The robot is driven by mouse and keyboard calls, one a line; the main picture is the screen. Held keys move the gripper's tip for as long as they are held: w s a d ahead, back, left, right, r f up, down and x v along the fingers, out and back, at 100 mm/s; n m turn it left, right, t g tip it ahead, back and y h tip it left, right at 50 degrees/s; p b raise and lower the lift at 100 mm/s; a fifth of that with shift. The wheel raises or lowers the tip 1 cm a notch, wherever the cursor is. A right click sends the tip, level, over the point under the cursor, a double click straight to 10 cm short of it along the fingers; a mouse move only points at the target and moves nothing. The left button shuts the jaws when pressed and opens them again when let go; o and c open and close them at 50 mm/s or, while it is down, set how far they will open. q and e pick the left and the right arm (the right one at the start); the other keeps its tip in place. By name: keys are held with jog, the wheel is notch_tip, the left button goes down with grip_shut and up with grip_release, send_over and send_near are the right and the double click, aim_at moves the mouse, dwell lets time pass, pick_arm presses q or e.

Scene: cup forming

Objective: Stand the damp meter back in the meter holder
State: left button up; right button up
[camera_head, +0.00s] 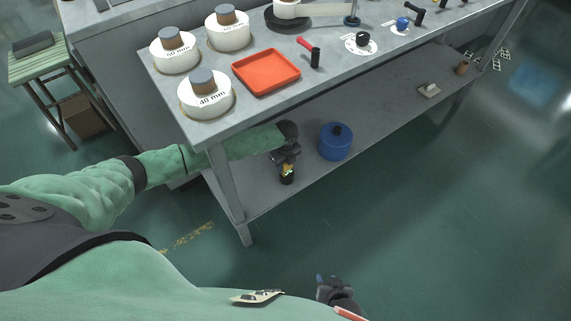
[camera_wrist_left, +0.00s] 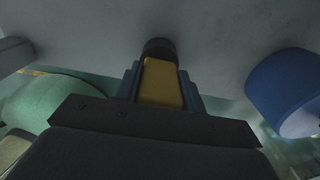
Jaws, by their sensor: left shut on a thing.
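The damp meter has a yellow body (camera_wrist_left: 162,84) and shows in the left wrist view between the two fingers of my left gripper (camera_wrist_left: 160,88). In the head view my left gripper (camera_head: 287,164) is over the lower shelf, shut on the meter (camera_head: 287,169), of which a little yellow and green shows. The black meter holder (camera_head: 287,179) is directly below the meter on the shelf. It also shows in the left wrist view as a dark round shape (camera_wrist_left: 160,47) at the meter's far end. I cannot tell how deep the meter sits in it. My right gripper (camera_head: 333,288) is low in the head view, its fingers unclear.
A blue lidded pot (camera_head: 335,143) stands on the lower shelf (camera_head: 380,132) to the right of the holder. A table leg (camera_head: 226,190) stands left of the holder.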

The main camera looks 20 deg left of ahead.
dwell(0.3)
pick_arm(q)
jog(key=o, duration=1.6)
jog(key=shift+r, duration=0.1)
